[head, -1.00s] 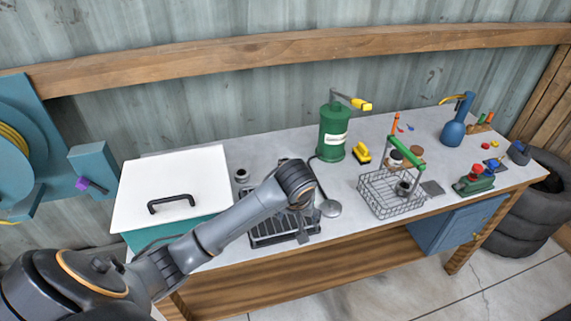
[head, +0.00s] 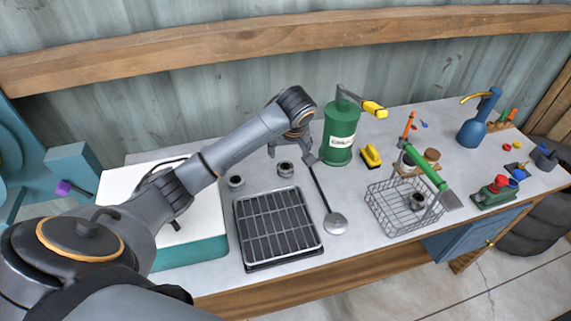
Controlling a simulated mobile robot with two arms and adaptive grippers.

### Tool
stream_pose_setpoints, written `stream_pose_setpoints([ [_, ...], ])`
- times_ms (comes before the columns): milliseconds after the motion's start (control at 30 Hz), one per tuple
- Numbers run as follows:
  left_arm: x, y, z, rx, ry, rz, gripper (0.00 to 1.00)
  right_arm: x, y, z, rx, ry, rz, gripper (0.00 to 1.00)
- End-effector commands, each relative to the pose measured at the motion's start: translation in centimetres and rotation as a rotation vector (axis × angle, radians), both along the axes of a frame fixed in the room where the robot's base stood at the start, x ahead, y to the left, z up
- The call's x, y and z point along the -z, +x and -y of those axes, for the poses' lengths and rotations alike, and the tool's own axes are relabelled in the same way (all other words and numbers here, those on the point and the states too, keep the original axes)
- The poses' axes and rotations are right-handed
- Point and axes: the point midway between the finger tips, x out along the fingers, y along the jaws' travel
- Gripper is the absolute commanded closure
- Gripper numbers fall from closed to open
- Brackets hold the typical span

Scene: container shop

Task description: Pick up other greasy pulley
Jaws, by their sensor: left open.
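One small dark grey pulley (head: 285,169) stands on the bench behind the grated tray (head: 240,246). A second similar pulley (head: 236,182) stands a little to its left, near the white-lidded box. A third pulley-like piece (head: 417,201) lies inside the wire basket (head: 375,212). My left gripper (head: 291,154) is open, with its fingers spread and pointing down, just above and behind the first pulley. Nothing shows between its fingers. Whether it touches the pulley cannot be told. My right gripper is out of view.
The white-lidded teal box (head: 208,225) is under my left arm. A green canister (head: 338,135) stands close to the right of my left gripper. A ladle-like tool (head: 335,222) lies beside the tray. A yellow brush (head: 371,156) and a blue bottle (head: 473,131) are farther right.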

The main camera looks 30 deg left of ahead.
Motion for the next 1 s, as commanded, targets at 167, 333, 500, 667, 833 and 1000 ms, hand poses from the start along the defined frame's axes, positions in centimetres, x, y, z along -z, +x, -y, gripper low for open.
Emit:
stream_pose_setpoints([
  [167,3.3,0.9,-1.0,-0.001,0.002,-0.004,0.27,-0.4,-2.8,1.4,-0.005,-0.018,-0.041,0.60],
  [333,5.1,1.5,-1.4,0.001,0.001,-0.001,0.27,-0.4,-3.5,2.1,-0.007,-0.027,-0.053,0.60],
  [500,6.1,1.7,-1.8,0.001,0.002,-0.002,0.27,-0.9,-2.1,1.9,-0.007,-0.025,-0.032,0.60],
  [667,8.2,2.1,-2.4,-0.001,0.002,-0.003,0.27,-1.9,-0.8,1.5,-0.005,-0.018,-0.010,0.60],
  [833,9.9,2.7,-2.8,0.002,0.001,-0.001,0.27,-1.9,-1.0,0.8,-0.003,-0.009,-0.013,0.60],
  [1000,10.3,2.8,-2.9,0.002,0.001,0.002,0.27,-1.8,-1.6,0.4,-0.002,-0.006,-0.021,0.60],
])
